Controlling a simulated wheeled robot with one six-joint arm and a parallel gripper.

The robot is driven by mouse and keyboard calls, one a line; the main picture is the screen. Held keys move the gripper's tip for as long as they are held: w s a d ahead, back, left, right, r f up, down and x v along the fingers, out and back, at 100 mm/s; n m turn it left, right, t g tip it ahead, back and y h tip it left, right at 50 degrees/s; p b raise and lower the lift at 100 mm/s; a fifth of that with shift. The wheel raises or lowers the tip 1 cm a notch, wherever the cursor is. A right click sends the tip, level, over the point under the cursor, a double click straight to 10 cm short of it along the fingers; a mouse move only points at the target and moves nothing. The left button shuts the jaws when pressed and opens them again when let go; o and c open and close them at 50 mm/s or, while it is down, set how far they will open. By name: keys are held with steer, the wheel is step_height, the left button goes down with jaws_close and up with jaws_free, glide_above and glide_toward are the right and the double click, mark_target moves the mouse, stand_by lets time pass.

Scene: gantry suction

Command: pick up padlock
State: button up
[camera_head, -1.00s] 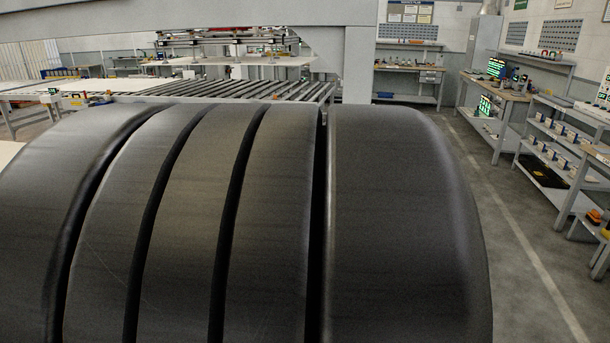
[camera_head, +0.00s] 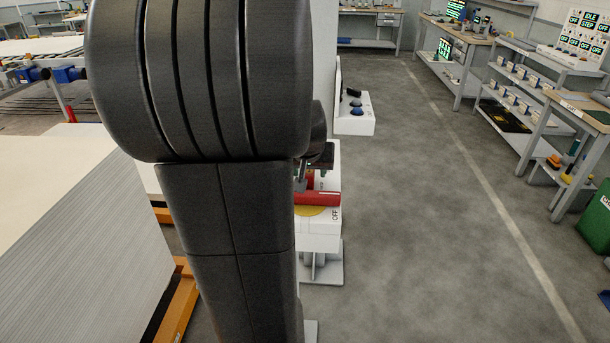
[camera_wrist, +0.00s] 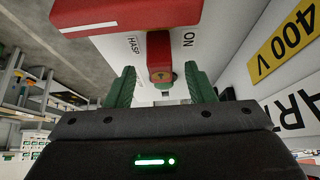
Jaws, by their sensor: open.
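My gripper (camera_wrist: 161,87) is open, with one green finger on each side of the padlock's near end. I cannot tell whether the fingers touch it. A large red handle (camera_wrist: 125,14) is just beyond. In the head view the white switch box (camera_head: 318,232) shows a red handle (camera_head: 318,198) and "OFF" lettering. My arm hides most of my gripper there, and I cannot make out the padlock.
A white stack of sheets (camera_head: 70,225) on an orange pallet (camera_head: 178,305) stands left of my arm. A white box with dark buttons (camera_head: 354,118) is behind the switch box. Shelves and benches (camera_head: 520,95) line the right. The grey floor between is clear.

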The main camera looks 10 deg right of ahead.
steer(key=shift+x, duration=1.5)
steer(key=shift+s, duration=0.1)
jaws_close()
